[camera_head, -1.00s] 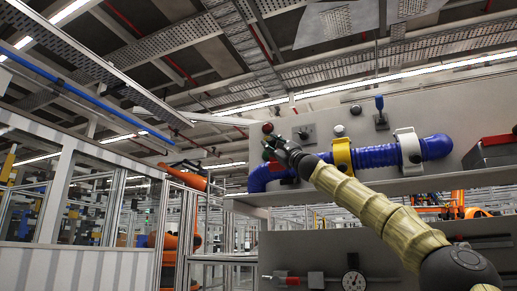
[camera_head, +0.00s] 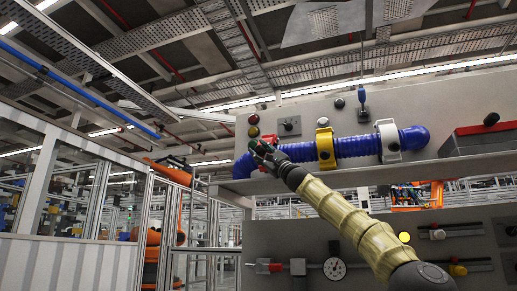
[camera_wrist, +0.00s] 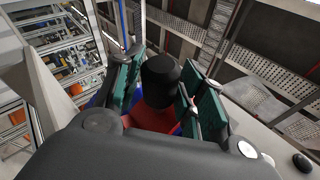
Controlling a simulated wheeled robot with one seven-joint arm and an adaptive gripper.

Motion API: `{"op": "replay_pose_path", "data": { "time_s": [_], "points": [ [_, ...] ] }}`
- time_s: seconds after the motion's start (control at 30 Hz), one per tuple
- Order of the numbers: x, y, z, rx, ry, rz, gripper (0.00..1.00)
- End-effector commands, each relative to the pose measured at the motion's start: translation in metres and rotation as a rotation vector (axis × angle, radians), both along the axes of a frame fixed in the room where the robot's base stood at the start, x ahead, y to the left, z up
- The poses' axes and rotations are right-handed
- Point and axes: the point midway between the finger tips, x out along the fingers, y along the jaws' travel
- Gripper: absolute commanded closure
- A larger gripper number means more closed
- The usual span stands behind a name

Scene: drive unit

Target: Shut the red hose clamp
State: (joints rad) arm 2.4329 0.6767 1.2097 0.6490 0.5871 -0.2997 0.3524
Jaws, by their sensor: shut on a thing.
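The red hose clamp shows in the wrist view as a red body (camera_wrist: 150,120) with a black knob (camera_wrist: 160,78) standing up from it. My gripper (camera_wrist: 163,88) has its green-padded fingers on either side of the knob and is shut on the clamp's handle. In the head view my gripper (camera_head: 259,150) is at the left part of the blue hose (camera_head: 358,147), near its bend. There the red clamp is mostly hidden behind the fingers. How far the clamp is closed cannot be told.
A yellow clamp (camera_head: 325,147) and a white clamp (camera_head: 390,142) sit around the hose to the right. Knobs and buttons stick out of the panel (camera_head: 430,105) behind.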

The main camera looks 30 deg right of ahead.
Motion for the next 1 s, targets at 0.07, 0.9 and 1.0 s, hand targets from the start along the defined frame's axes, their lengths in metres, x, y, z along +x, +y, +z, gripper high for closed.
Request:
{"op": "replay_pose_path", "data": {
  "time_s": [0.07, 0.9, 1.0],
  "points": [
    [0.0043, -0.0033, -0.0071, 0.005, 0.007, -0.001, 1.0],
    [0.0024, -0.0032, -0.0045, 0.002, 0.003, -0.002, 0.48],
    [0.0012, -0.0039, -0.0051, 0.003, 0.002, -0.001, 0.48]
  ]
}}
